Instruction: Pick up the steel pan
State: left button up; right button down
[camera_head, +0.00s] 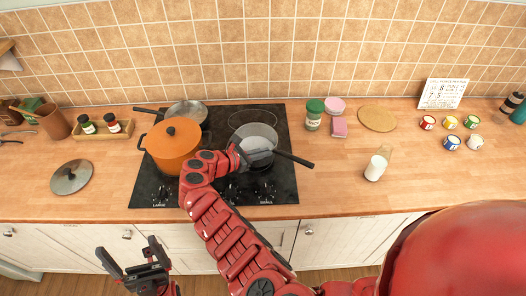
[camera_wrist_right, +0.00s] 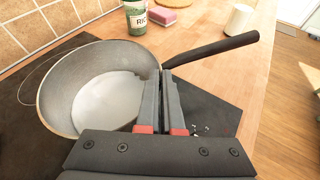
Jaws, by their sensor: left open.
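The steel pan (camera_head: 252,134) is grey and round, at the right side of the black cooktop; its dark handle (camera_head: 296,159) points right. In the wrist view the pan (camera_wrist_right: 88,80) shows its pale inside, with its handle (camera_wrist_right: 215,48) toward the upper right. My right gripper (camera_head: 262,156) is at the pan's near right edge. In the wrist view its fingers (camera_wrist_right: 164,78) are close together with the pan's rim between them, beside the handle's base. Whether the pan is clear of the cooktop, I cannot tell. My left gripper (camera_head: 134,258) is open and empty, in front of the counter.
An orange pot (camera_head: 172,147) and a second metal pan (camera_head: 188,112) stand on the cooktop's left half. A loose lid (camera_head: 71,177) lies left. A green-lidded jar (camera_head: 314,115), a pink sponge (camera_head: 339,129) and a white cup (camera_head: 375,168) stand right, with bare counter between.

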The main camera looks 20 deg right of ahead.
jog(key=s+a+p, duration=0.1)
jog(key=s+p, duration=0.4)
jog(key=s+a+r+p, duration=0.1)
jog(key=s+p, duration=0.1)
jog(key=shift+s+a+r+p, duration=0.1)
jog(key=shift+s+a+p, duration=0.2)
jog(key=shift+p, duration=0.05)
jog(key=s+a, duration=0.2)
jog(key=s, duration=0.5)
jog(key=shift+a+b, duration=0.3)
jog(key=shift+b, duration=0.05)
